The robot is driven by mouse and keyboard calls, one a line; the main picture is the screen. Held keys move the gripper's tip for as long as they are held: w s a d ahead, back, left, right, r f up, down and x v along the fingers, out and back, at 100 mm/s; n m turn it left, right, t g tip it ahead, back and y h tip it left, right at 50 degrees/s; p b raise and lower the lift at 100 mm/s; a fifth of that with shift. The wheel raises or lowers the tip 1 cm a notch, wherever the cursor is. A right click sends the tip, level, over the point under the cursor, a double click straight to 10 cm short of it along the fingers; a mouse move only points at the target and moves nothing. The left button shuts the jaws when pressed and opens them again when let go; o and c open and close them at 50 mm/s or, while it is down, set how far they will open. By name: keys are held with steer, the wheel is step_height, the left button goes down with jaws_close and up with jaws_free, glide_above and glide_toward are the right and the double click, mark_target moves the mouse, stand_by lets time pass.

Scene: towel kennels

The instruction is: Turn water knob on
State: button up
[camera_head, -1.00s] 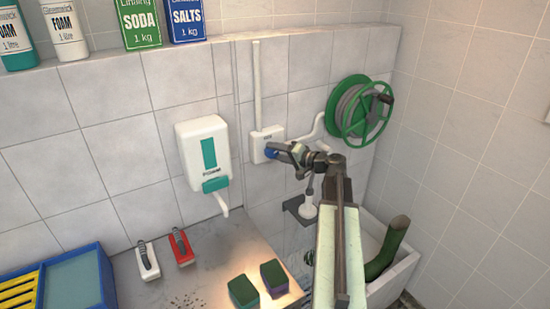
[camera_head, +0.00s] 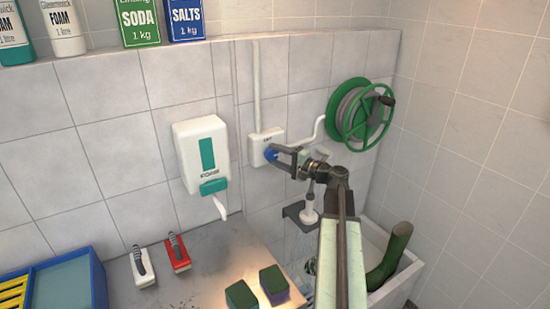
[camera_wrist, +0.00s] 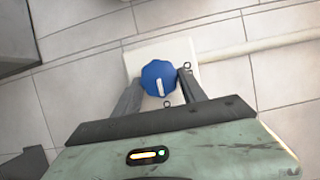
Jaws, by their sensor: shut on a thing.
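The blue water knob (camera_head: 271,153) sits on a white wall box (camera_head: 258,145) with a white pipe rising from it. In the wrist view the knob (camera_wrist: 158,78) has a white mark pointing toward the lower side of the picture. My gripper (camera_head: 277,155) reaches the knob from the right. In the wrist view the two dark fingers of my gripper (camera_wrist: 158,88) lie on either side of the knob and are shut on it. The box (camera_wrist: 133,62) shows behind it.
A green hose reel (camera_head: 362,115) hangs to the right. A white dispenser (camera_head: 203,155) is mounted to the left. Below are a shower head (camera_head: 308,208), a white tub (camera_head: 407,268) holding a green boot (camera_head: 390,257), two sponges (camera_head: 273,283) and two brushes (camera_head: 178,252).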

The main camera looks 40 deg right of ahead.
steer(key=o, duration=1.4)
steer(key=shift+d, duration=0.1)
steer(key=shift+c, duration=0.2)
steer(key=v, duration=0.7)
steer(key=shift+s, duration=0.4)
steer(key=shift+d+f, duration=0.1)
